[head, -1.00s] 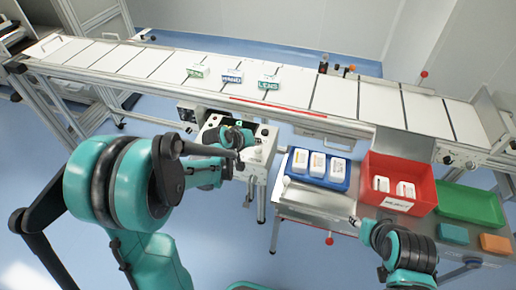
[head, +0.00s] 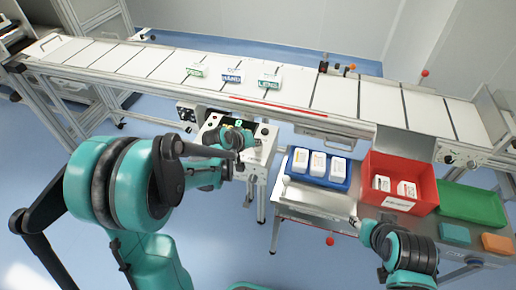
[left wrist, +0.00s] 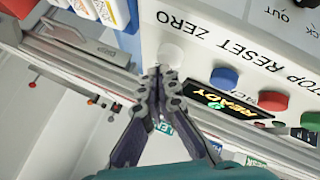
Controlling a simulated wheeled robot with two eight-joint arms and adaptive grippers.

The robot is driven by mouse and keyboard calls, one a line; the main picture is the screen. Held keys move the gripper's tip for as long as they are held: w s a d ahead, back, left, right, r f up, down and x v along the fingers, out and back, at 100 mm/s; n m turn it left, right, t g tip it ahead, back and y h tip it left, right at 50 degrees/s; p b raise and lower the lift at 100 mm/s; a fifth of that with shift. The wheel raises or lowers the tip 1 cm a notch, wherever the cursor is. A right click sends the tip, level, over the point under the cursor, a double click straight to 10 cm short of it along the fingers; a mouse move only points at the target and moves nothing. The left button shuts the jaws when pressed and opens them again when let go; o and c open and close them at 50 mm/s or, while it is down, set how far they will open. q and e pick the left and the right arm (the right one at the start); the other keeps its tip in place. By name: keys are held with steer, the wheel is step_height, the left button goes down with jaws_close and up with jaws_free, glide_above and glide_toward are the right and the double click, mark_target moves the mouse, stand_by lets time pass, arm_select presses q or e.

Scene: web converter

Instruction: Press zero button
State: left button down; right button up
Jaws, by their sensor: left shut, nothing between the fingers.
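The control panel (head: 262,135) stands in front of the conveyor. In the left wrist view it carries the word ZERO (left wrist: 178,20) beside a pale round button (left wrist: 170,54). A blue button (left wrist: 224,77), a red button (left wrist: 273,100) and a green button (left wrist: 311,121) follow along the row. My left gripper (left wrist: 161,73) is shut and empty, its fingertips right at the near edge of the pale button. Whether they touch it I cannot tell. In the head view the left gripper (head: 238,158) is over the panel's front part. My right gripper (head: 356,222) is small at the lower right.
A lit READY display (left wrist: 226,103) sits near the buttons. A blue tray (head: 318,184) with white packs, a red bin (head: 417,175) and a green tray (head: 472,205) stand on the right-hand table. Several labelled packs lie on the conveyor (head: 335,95).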

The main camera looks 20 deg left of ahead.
mark_target(257, 149)
arm_select(q)
steer(key=shift+f+b, duration=0.5)
steer(key=shift+f, duration=0.1)
stand_by(0.7)
stand_by(0.4)
steer(key=shift+r+p, duration=0.85)
steer(key=shift+r, duration=0.2)
step_height(257, 149, up, 5)
steer(key=p, duration=0.4)
stand_by(0.4)
